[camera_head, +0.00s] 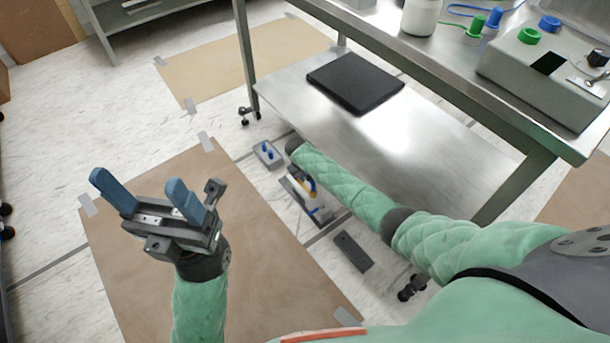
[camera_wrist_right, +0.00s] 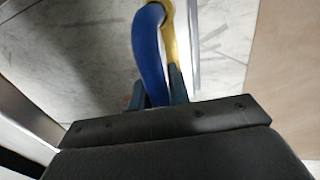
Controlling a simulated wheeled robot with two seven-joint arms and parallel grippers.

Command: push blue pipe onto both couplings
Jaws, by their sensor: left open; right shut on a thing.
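A blue pipe (camera_wrist_right: 150,58) shows in the right wrist view, curving up from between the dark blue fingers of my right gripper (camera_wrist_right: 158,90). The fingers are shut on it. A yellow pipe (camera_wrist_right: 172,45) lies right beside it. My left gripper (camera_head: 138,182) is open and empty above the brown floor sheet.
A grey block with two blue pegs (camera_head: 268,154) lies on the floor near my right arm's end. A steel bench with a lower shelf (camera_head: 410,150) stands beside the arm; a black slab (camera_head: 355,82) lies on the shelf. A flat dark plate (camera_head: 353,251) lies on the floor.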

